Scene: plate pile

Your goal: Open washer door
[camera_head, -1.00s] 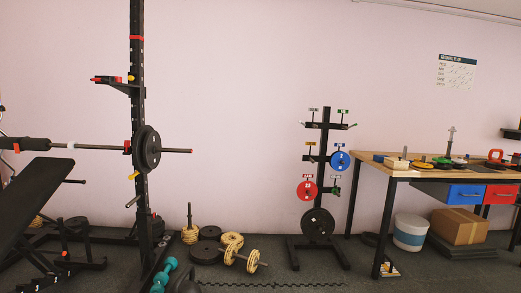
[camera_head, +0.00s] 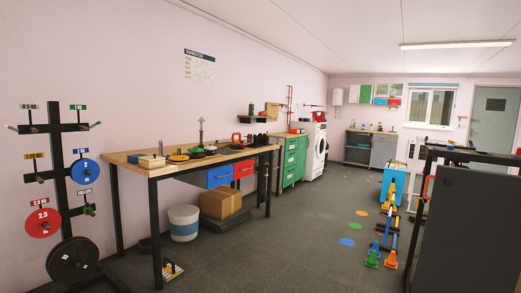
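A white front-loading washer (camera_head: 316,148) stands against the wall beyond the workbench, right of the green drawer cabinet. Its round dark door (camera_head: 322,146) faces right and looks closed, though it is small and seen at a steep angle. A red item (camera_head: 319,116) sits on top of the washer. The washer is far off across the room. My gripper is not in view.
A wooden workbench (camera_head: 158,173) with plates stands at left, beside a plate rack (camera_head: 58,157). A green cabinet (camera_head: 293,161) adjoins the washer. A dark structure (camera_head: 465,225) blocks the right. Cones (camera_head: 372,257) and a ladder lie on the floor; the middle floor is mostly clear.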

